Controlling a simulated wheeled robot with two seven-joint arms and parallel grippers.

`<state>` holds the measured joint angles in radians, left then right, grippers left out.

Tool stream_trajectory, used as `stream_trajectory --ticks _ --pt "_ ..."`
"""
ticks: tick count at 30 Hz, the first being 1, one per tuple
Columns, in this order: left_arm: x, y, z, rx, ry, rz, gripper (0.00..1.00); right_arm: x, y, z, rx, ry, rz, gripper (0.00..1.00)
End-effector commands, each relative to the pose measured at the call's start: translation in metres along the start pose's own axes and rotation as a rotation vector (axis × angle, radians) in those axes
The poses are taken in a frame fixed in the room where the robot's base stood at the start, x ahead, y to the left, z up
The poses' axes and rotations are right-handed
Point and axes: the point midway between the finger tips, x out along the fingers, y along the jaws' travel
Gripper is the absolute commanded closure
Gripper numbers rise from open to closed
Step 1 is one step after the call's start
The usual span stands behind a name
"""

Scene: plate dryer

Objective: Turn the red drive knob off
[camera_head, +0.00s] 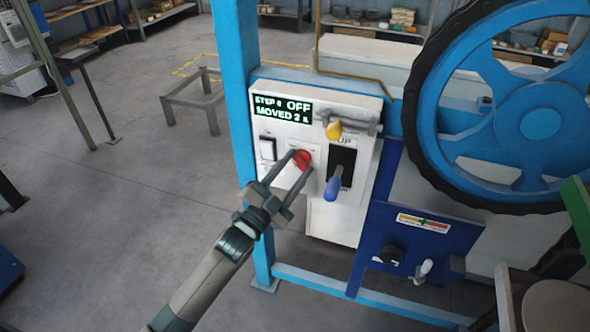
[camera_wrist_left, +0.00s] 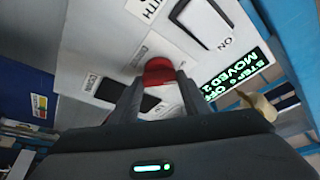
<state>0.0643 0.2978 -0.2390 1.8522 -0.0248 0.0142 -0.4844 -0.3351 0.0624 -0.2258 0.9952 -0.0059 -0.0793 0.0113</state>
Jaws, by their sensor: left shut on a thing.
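The red drive knob (camera_head: 302,159) sits on the front of a white control panel (camera_head: 276,215), between a rocker switch (camera_head: 267,148) and a blue-handled lever (camera_head: 333,187). My left gripper (camera_head: 296,162) has its two fingers on either side of the knob and is shut on it. In the left wrist view the red knob (camera_wrist_left: 158,72) shows between the fingertips, its near part hidden by them. The display (camera_head: 284,110) above reads "STEP", "OFF" and "MOVED 2", with a small character unclear. My right gripper is not in view.
A yellow knob (camera_head: 333,130) is at the panel's upper right. A large blue wheel (camera_head: 540,123) with a black rim stands to the right. A dark blue box (camera_head: 415,240) with a gauge is below it. A blue post (camera_head: 237,90) rises beside the panel. The floor at left is mostly open.

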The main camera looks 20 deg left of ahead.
Motion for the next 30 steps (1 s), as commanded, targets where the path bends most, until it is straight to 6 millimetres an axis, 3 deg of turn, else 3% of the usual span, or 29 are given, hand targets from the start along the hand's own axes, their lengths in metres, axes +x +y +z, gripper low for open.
stream_trajectory --ticks 14,15,16,30 --pt "-0.0005 0.0009 0.0012 -0.017 -0.003 -0.005 0.8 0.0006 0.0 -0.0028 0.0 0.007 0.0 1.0" --pt "-0.0005 0.0009 0.0012 -0.017 -0.003 -0.005 0.48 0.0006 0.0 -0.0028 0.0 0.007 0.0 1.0" --pt "-0.0005 0.0009 0.0011 -0.017 -0.003 -0.005 0.41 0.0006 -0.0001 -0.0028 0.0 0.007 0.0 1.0" --pt "-0.0053 0.0012 0.0012 -0.015 -0.002 -0.005 0.39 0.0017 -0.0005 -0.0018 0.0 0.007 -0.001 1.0"
